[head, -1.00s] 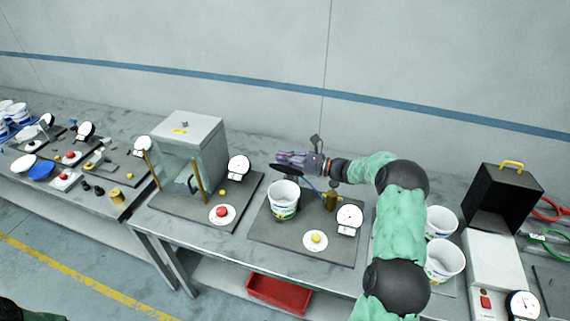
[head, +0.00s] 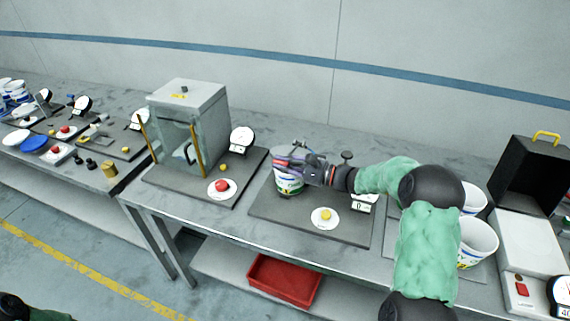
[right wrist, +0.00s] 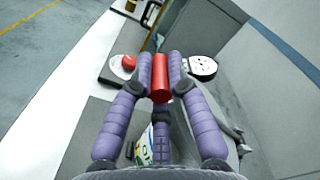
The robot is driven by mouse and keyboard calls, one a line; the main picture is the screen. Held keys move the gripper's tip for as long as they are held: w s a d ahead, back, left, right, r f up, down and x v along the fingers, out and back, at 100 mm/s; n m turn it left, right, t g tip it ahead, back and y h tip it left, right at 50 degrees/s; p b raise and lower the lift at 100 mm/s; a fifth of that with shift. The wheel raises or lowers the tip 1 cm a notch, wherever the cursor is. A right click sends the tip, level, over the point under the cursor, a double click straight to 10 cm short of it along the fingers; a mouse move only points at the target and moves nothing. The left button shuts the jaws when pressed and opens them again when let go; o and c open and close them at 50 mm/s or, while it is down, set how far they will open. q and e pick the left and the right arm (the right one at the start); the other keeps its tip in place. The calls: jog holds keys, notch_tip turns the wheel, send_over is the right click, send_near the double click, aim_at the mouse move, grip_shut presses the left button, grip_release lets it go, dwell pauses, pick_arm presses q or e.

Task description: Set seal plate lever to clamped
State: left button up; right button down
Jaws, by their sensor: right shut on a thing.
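My right gripper (head: 280,162) is at the white tub (head: 290,187) on the middle station, reaching in from the right across the tub's upper part. In the right wrist view its purple fingers are shut on a red cylindrical grip (right wrist: 160,80), which appears to be the handle of the seal plate lever. The grip's lower end sticks out between the fingertips. The rest of the lever and the seal plate are hidden by the gripper in the head view. Part of the tub also shows below the fingers in the right wrist view (right wrist: 160,140). My left gripper is out of view.
The station's dark base (head: 270,216) carries a yellow button (head: 326,215) and a dial partly behind my arm. A glass-fronted cabinet (head: 188,130) stands to the left, with a red button (head: 222,186) before it. White tubs (head: 475,240) stand to the right.

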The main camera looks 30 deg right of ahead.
jog(key=shift+n, duration=0.6)
jog(key=shift+s+a+f+b, duration=0.1)
jog(key=shift+a+f+b, duration=0.05)
jog(key=shift+f+b, duration=0.7)
jog(key=shift+s+a+f+b, duration=0.1)
jog(key=shift+f+b, duration=0.65)
jog(key=shift+f, duration=0.1)
jog(key=shift+s+a+f+b, duration=0.1)
jog(key=shift+a+f+b, duration=0.05)
jog(key=shift+f+b, duration=0.7)
jog(key=c, duration=1.2)
grip_release()
jog(key=v, duration=1.2)
jog(key=shift+r, duration=0.1)
